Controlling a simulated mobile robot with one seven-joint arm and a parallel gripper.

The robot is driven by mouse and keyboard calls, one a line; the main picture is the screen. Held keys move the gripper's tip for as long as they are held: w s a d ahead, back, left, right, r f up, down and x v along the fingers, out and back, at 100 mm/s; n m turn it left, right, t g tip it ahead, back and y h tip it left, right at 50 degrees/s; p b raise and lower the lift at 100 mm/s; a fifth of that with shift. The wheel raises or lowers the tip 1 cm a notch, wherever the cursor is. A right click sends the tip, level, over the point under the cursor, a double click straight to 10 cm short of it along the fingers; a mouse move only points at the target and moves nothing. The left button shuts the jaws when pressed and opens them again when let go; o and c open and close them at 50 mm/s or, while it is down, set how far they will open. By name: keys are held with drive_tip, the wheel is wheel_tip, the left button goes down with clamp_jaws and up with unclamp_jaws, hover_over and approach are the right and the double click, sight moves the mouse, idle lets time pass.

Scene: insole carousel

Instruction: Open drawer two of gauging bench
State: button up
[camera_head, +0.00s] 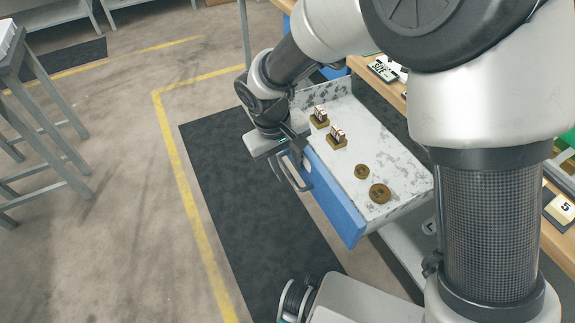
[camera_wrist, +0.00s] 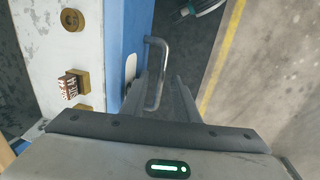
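A drawer with a blue front (camera_head: 333,199) and a pale, speckled inside (camera_head: 350,142) stands pulled out from the bench (camera_head: 398,98). Its grey bar handle (camera_wrist: 162,72) shows upright on the blue front in the wrist view, beside a white oval label (camera_wrist: 131,67) that I cannot read. My gripper (camera_wrist: 161,88) is at the handle, with its two fingers apart on either side of the bar. Gaps show between bar and fingers, so it looks open. The drawer's number cannot be told.
The drawer holds two brass discs (camera_head: 380,193) and two small marked blocks on brass bases (camera_head: 337,136). Below lies a dark mat (camera_head: 240,200) with a yellow floor line (camera_head: 190,190) along it. Open floor lies left, up to a grey stand (camera_head: 30,120).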

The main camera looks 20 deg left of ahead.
drive_tip(key=shift+r, duration=0.1)
wheel_tip(320, 180, up, 17)
drive_tip(key=s+a+p, duration=0.2)
drive_tip(key=p, duration=0.2)
drive_tip(key=shift+s, duration=0.25)
idle(0.4)
